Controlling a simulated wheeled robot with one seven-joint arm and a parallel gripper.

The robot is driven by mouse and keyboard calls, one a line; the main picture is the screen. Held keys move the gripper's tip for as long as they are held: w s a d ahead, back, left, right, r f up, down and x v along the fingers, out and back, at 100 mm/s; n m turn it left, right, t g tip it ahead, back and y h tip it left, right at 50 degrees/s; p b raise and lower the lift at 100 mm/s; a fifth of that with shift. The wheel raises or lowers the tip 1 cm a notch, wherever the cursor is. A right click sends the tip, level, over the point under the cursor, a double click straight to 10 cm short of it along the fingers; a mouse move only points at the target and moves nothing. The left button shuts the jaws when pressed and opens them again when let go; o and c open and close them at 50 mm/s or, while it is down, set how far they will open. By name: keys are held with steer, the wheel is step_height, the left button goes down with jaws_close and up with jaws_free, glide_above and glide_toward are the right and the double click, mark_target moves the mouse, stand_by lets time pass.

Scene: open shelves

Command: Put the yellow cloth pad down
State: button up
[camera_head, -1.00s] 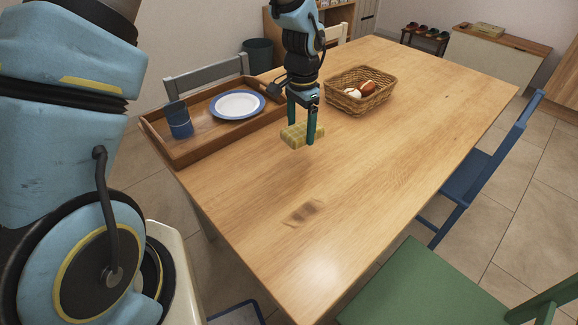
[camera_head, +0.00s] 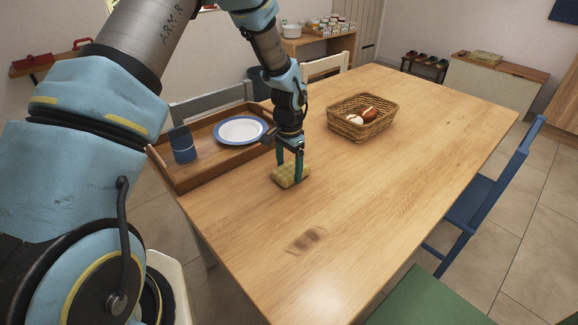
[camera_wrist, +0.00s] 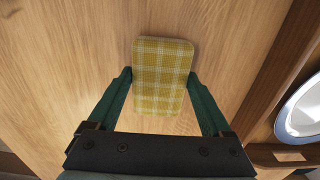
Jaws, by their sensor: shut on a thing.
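The yellow checked cloth pad (camera_head: 291,176) is between the two teal fingers of my gripper (camera_head: 289,170), low at the wooden table (camera_head: 400,150). Whether its underside touches the tabletop I cannot tell. In the wrist view the pad (camera_wrist: 161,75) shows as a rounded rectangle with white lines, and the fingers of my gripper (camera_wrist: 161,92) press on its left and right sides. The gripper is shut on the pad and points down.
A wooden tray (camera_head: 187,180) with a blue cup (camera_head: 181,144) and a blue-rimmed plate (camera_head: 240,130) lies just left of the pad. A wicker basket (camera_head: 362,131) with food stands behind to the right. The table's front and right are clear.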

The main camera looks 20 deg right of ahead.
mark_target(289, 169)
steer(key=shift+f, duration=0.2)
steer(key=o, duration=1.4)
step_height(289, 169, up, 12)
steer(key=b, duration=0.3)
steer(key=w+a+r+n, duration=0.1)
steer(key=a+r+n, duration=0.15)
steer(key=a, duration=0.65)
steer(key=a+r+n, duration=0.1)
steer(key=a+n, duration=0.3)
steer(key=a, duration=0.6)
steer(key=s+a+n, duration=0.2)
steer(key=a, duration=0.3)
steer(key=s+a+r+n+t, duration=0.1)
steer(key=s+a+n, duration=0.1)
steer(key=a, duration=0.3)
steer(key=s+a+n, duration=0.3)
steer(key=s+a, duration=0.1)
steer(key=a, duration=0.1)
steer(key=shift+a+r+t, duration=0.25)
steer(key=shift+a+t, duration=0.05)
steer(key=shift+a, duration=0.1)
